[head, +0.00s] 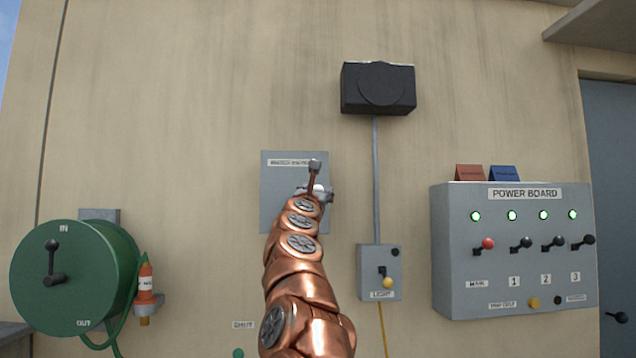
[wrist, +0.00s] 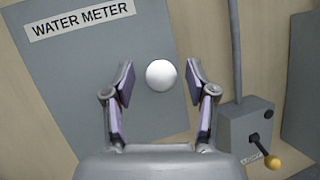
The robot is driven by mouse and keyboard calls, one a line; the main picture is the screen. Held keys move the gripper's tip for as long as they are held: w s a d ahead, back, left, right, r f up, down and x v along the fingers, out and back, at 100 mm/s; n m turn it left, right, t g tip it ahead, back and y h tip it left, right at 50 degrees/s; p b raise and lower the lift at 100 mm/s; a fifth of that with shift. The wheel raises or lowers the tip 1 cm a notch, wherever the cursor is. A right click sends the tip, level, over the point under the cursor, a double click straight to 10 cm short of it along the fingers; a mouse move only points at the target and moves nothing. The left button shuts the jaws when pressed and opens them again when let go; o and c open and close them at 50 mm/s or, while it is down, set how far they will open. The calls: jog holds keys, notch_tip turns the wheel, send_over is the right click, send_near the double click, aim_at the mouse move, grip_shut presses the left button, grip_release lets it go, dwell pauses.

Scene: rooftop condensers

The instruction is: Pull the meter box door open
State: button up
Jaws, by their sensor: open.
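The meter box door (head: 279,192) is a flat grey panel on the beige wall, and it looks shut. It fills much of the wrist view (wrist: 85,85), tilted, with a "WATER METER" label (wrist: 82,21). A round white knob (wrist: 161,75) sits on the door near its right side. My gripper (wrist: 160,80) is open, with one finger on each side of the knob in the wrist view. I see no finger touching the knob, and its depth between them is hard to judge. In the head view my arm and gripper (head: 316,183) cover the door's lower right part.
A light switch box (head: 366,280) with a yellow-tipped lever and a vertical conduit (head: 376,180) stand close right of the door. A dark box (head: 378,88) is above. The power board (head: 512,250) is further right; a green hose reel (head: 75,275) is at left.

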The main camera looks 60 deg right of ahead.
jog(key=shift+w+d+r+p, duration=0.15)
jog(key=shift+d+r+p, duration=0.15)
jog(key=shift+d, duration=0.2)
jog(key=shift+c, duration=0.3)
grip_shut()
